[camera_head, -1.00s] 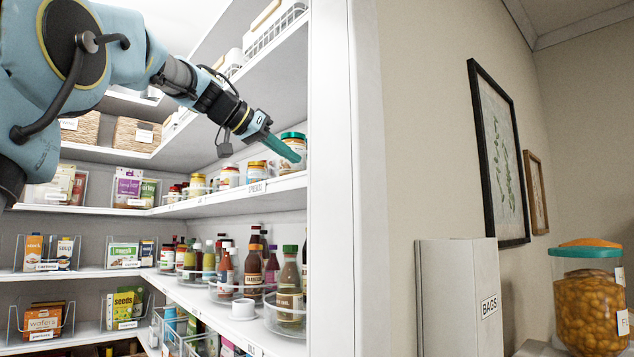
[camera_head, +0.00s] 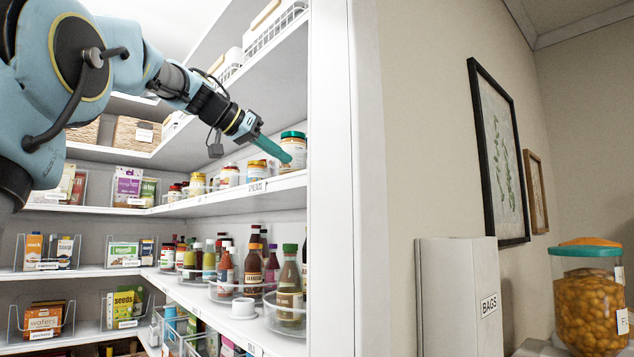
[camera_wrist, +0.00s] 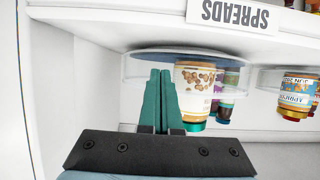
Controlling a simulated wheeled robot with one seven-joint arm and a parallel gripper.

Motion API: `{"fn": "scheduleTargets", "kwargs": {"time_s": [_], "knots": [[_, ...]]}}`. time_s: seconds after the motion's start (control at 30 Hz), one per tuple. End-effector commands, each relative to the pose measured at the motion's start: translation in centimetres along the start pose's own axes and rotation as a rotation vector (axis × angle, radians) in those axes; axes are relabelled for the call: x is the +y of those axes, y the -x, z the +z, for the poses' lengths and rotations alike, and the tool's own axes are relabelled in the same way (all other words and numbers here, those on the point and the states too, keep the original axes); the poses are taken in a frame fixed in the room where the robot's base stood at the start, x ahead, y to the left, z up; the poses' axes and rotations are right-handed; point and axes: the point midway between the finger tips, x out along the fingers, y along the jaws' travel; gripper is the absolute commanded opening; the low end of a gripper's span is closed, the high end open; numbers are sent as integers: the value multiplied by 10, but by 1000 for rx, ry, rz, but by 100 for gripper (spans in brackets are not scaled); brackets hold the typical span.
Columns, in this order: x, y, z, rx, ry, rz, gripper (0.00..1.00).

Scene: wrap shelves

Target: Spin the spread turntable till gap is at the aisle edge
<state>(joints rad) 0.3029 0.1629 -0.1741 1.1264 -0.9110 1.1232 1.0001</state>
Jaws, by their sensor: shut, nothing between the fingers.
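The spread turntable is a clear-walled round tray (camera_wrist: 134,66), seen upside down in the wrist view behind the "SPREADS" shelf label (camera_wrist: 236,14). A jar with a nut-patterned label (camera_wrist: 196,78) and green lid stands on it, with darker jars (camera_wrist: 229,80) behind. No jar shows on the tray left of the nut jar, though my fingers hide part of that stretch. My gripper (camera_wrist: 160,92) is shut and empty, its teal fingers beside the nut jar; contact cannot be told. In the head view my gripper (camera_head: 273,148) overlaps the front of the green-lidded jar (camera_head: 294,151) at the shelf's near end.
A second clear turntable (camera_wrist: 264,80) with a red-lidded jar stands to the right in the wrist view. The white shelf frame (camera_head: 335,180) rises just right of the jar in the head view. Bottles on turntables (camera_head: 288,318) fill the shelf below.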

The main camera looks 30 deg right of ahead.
Motion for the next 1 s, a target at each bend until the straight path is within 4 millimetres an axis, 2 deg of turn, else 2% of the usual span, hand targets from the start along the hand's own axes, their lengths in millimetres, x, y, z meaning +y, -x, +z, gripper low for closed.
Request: {"fn": "scheduleTargets", "kwargs": {"time_s": [0.27, 0.63, 1.0], "knots": [[-3, 0, 0, 0, 0, 0, 0], [-21, 4, 1, -1, 0, 0, 0], [-23, 4, 2, -1, 0, 0, 0]]}}
